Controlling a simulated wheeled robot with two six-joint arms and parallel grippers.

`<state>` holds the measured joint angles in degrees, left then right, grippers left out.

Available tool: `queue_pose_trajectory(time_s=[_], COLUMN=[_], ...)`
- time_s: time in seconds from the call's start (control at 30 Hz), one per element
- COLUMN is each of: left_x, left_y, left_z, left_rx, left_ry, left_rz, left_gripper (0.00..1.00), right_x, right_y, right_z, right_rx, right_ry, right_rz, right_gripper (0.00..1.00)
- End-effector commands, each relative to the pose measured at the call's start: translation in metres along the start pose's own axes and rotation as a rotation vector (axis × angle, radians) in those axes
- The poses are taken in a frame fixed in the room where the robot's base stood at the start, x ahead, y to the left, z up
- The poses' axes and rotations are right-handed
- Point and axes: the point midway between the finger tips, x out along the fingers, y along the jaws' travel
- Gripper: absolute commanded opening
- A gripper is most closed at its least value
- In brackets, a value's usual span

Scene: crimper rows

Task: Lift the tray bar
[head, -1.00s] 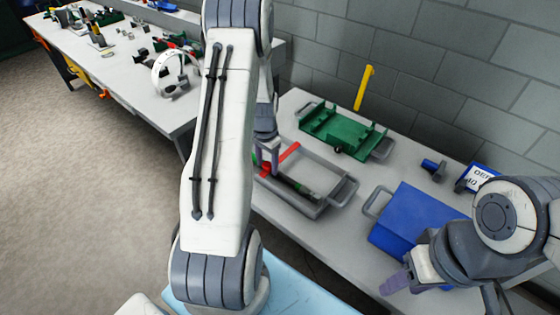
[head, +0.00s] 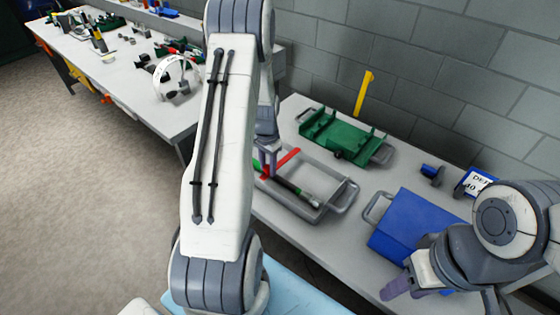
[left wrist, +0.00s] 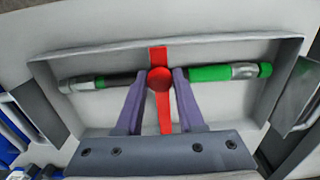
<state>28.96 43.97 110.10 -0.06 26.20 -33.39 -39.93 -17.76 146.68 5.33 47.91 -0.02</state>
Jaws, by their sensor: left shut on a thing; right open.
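The red tray bar (left wrist: 164,117) runs across a grey tray (left wrist: 235,55), with a round red knob (left wrist: 159,79) at its middle. In the head view the red bar (head: 286,161) shows partly behind my left gripper (head: 266,168). My left gripper (left wrist: 159,76) is shut on the tray bar at the knob, with one purple finger on each side. A green and dark tool (left wrist: 208,73) lies in the tray, crossing under the bar. In the head view the tray (head: 345,197) sits on the bench. My right gripper (head: 398,287) is open and empty near the blue box.
A green tray (head: 345,138) with a yellow upright bar (head: 364,93) behind it stands at the back. A blue box (head: 412,222) with a handle is to the right. A small blue part (head: 432,171) and a sign (head: 478,181) are farther right. Bare bench lies between the trays.

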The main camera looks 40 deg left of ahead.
Motion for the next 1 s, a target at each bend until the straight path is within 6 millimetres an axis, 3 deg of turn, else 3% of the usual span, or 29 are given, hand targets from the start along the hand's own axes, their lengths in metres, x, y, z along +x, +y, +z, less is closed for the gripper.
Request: queue_pose_trajectory(time_s=[1.0], left_x=[-0.069], left_y=[-0.001], left_z=[-0.032], left_rx=[0.0], left_ry=[0.006], left_rz=[-0.004], left_gripper=[0.11], right_x=[-0.056], right_y=[-0.004], right_z=[-0.003], right_rx=[0.0], right_ry=[0.0], right_rz=[0.0], right_gripper=[0.5])
